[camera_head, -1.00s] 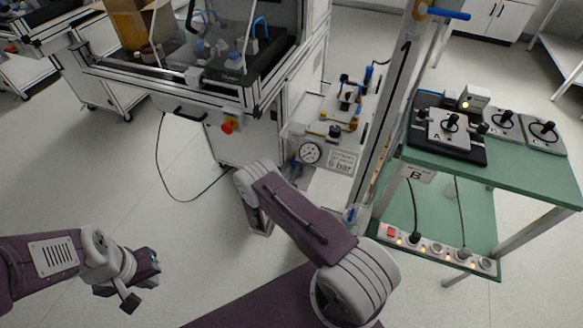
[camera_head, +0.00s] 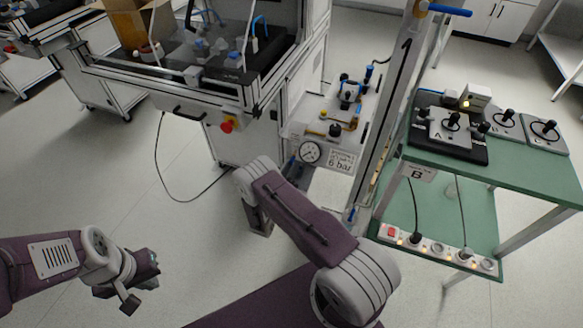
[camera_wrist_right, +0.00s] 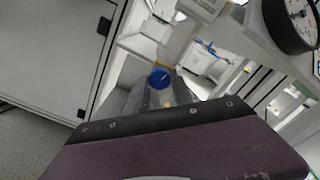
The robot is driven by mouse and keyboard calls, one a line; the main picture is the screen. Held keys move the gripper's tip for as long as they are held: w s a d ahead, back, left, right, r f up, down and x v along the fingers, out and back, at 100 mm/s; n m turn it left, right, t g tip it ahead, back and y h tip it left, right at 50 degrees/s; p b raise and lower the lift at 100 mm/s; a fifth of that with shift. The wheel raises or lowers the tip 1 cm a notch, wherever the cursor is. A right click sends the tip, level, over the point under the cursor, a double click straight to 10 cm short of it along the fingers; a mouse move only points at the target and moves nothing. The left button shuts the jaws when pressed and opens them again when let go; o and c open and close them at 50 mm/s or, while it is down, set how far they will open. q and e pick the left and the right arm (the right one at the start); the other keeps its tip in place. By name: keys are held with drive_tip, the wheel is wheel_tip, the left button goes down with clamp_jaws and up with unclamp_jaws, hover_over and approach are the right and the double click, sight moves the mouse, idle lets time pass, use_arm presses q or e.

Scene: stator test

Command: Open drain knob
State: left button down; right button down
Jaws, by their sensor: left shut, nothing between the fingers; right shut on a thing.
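The round blue drain knob (camera_wrist_right: 160,77) with a pale line across its face is in the middle of the right wrist view. My right gripper (camera_wrist_right: 160,93) reaches up to it from below in that view. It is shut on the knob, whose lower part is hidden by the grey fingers. In the head view my right arm bends down beside the pressure unit, and its gripper is hidden. My left gripper (camera_head: 146,279) is shut and empty over the floor at the lower left.
The pressure gauge (camera_head: 310,152) and a "6 bar" label (camera_head: 341,162) are on the unit beyond my right arm; the gauge (camera_wrist_right: 292,20) is also at the wrist view's upper right. A green table (camera_head: 540,172) with test plates stands right. A cable lies on the open floor.

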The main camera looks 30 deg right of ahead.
drive_tip(key=shift+n, duration=0.8)
drive_tip(key=c, duration=1.1)
unclamp_jaws()
drive_tip(key=shift+a, duration=0.1)
drive_tip(key=p+v, duration=0.1)
drive_tip(key=v, duration=0.8)
